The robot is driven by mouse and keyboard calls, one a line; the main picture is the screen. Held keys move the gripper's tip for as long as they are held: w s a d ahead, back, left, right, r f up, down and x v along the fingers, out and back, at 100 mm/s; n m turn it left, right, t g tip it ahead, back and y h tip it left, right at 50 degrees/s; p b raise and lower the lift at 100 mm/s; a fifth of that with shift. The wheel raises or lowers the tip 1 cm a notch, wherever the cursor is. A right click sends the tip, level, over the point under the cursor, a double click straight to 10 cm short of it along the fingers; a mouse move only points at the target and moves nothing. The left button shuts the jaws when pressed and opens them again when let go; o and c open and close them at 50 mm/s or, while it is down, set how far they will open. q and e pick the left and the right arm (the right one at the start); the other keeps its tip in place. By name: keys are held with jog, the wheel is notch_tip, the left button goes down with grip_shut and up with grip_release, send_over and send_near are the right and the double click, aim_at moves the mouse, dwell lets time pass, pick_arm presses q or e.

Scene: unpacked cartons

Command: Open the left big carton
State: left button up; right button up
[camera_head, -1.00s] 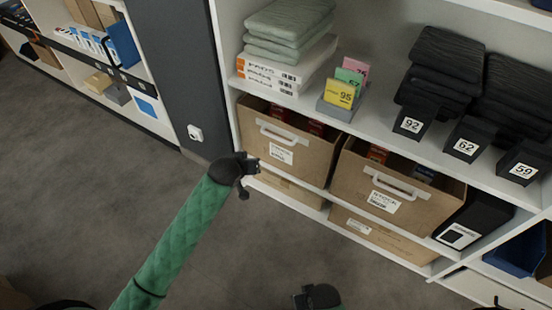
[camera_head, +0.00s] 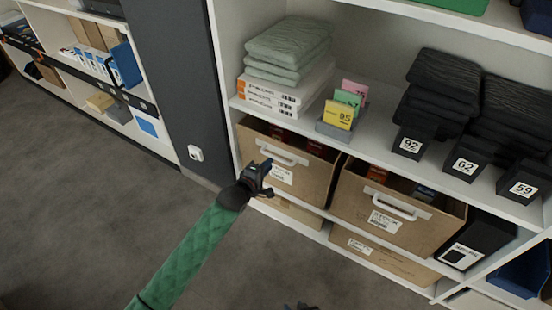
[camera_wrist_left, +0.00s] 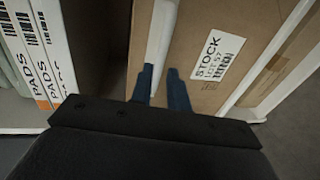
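The left big carton (camera_head: 312,181) is a brown box on the shelf below the green folded cloths. It has a white bar handle (camera_head: 285,154) and a white label on its front, and red items show inside its top. My left gripper (camera_head: 262,178) is in front of the carton's left front, near the label. In the left wrist view, its two dark fingers (camera_wrist_left: 163,92) are apart at the end of the white handle (camera_wrist_left: 162,35), with the carton front (camera_wrist_left: 245,20) behind. Whether they touch the handle is unclear. My right gripper (camera_head: 300,306) barely shows at the bottom edge.
A second big carton (camera_head: 395,208) with a white handle stands to the right. Flat cartons (camera_head: 375,255) lie beneath. The shelf above (camera_head: 375,150) holds white packs, coloured number cards and black folded items. A dark post (camera_head: 170,80) stands left. The floor in front is clear.

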aim_at(276, 157)
pick_arm(q)
jog(key=shift+x, duration=3.15)
grip_shut()
